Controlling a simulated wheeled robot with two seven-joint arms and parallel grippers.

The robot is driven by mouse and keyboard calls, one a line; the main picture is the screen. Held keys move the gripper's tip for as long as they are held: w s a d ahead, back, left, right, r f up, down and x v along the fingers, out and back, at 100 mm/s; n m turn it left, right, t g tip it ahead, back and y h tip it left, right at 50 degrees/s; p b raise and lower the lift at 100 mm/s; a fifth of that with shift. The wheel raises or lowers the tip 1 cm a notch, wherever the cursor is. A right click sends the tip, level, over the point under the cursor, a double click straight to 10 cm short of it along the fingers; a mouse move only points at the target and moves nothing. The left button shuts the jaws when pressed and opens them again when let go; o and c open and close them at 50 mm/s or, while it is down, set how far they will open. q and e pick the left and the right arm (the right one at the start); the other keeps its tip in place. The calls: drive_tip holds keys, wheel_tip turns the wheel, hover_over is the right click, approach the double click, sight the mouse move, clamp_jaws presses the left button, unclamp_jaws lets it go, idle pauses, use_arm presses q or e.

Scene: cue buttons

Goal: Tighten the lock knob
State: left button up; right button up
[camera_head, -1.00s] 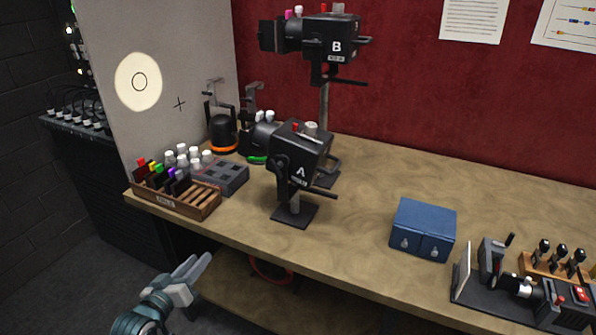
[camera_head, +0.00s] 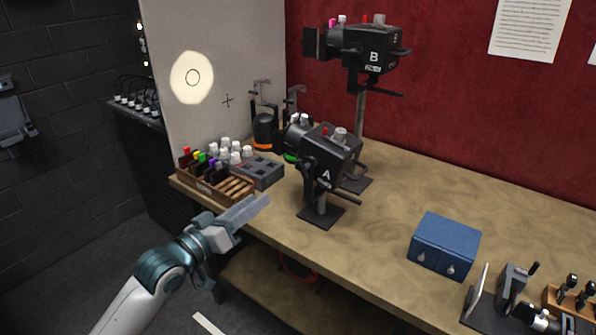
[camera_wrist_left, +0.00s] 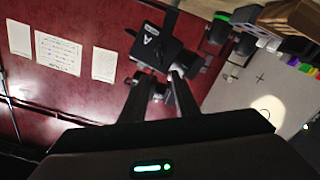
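Lamp A (camera_head: 330,165), a black box fixture, stands on a short post and a dark base plate on the bench. It has small red and grey knobs on top and a bar handle at its side. Lamp B (camera_head: 365,52) sits higher on a taller post behind it. I cannot tell which part is the lock knob. My left gripper (camera_head: 255,208) is empty at the bench's front edge, left of lamp A and apart from it. In the left wrist view its fingers (camera_wrist_left: 160,76) are spread, with lamp A (camera_wrist_left: 152,42) beyond them. My right gripper is not in view.
A wooden rack (camera_head: 212,183) of coloured-top pieces and a grey tray (camera_head: 262,172) lie left of lamp A. A blue two-drawer box (camera_head: 445,243) stands to the right, with tools at the far right. The bench (camera_head: 375,225) between lamp A and the box is clear.

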sight(300, 169)
use_arm(q)
drive_tip(key=p+x, duration=0.4)
drive_tip(key=x, duration=1.1)
drive_tip(key=shift+w+d+p, duration=0.2)
drive_tip(key=shift+p, duration=0.15)
drive_tip(key=shift+x, duration=0.8)
clamp_jaws()
